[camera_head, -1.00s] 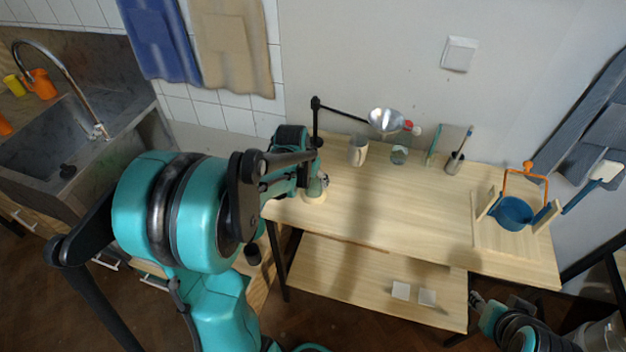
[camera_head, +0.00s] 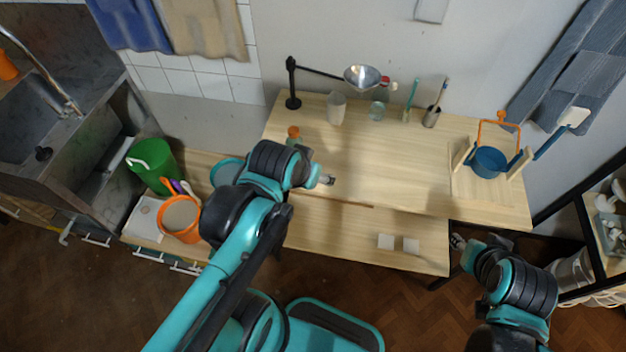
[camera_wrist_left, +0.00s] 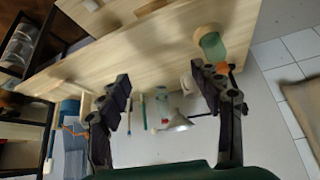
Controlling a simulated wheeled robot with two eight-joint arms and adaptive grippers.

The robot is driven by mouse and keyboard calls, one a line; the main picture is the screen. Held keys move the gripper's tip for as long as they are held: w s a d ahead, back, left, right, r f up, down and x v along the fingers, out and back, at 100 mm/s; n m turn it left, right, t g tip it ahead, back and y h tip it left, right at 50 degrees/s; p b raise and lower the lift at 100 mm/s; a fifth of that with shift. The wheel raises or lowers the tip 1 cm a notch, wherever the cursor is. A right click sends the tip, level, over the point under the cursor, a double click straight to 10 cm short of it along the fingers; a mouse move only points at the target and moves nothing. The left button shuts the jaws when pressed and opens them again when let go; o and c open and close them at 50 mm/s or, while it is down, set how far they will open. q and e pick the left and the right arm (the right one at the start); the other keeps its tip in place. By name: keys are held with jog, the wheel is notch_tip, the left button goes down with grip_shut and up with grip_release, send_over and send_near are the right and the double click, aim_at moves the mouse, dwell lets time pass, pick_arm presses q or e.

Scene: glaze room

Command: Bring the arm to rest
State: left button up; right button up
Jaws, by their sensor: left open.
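My left gripper (camera_head: 327,180) is over the left front part of the wooden table (camera_head: 390,170). In the left wrist view, its two fingers (camera_wrist_left: 161,77) stand wide apart with nothing between them. A greenish jar with a light wooden top (camera_wrist_left: 210,42) is close to the right-hand finger there; I cannot tell if they touch. My right gripper (camera_head: 458,241) is low beside the table's lower shelf, at its right end. It is too small to tell whether its jaws are open.
A metal funnel on a black stand (camera_head: 362,77), a cup (camera_head: 336,108), a glass (camera_head: 376,110) and a brush holder (camera_head: 431,117) line the back. Green (camera_head: 152,160) and orange (camera_head: 180,218) buckets are at left. The table's middle is clear.

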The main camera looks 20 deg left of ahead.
pick_arm(q)
jog(key=shift+s+d+f+t, duration=0.15)
jog(key=shift+s+d, duration=0.25)
jog(key=shift+s, duration=0.15)
jog(key=shift+s+d+f+t, duration=0.1)
jog(key=shift+s+d+t, duration=0.05)
jog(key=shift+s+d, duration=0.3)
notch_tip(320, 180, down, 5)
jog(key=b, duration=0.4)
jog(key=shift+r+b, duration=0.2)
jog(key=shift+b, duration=0.1)
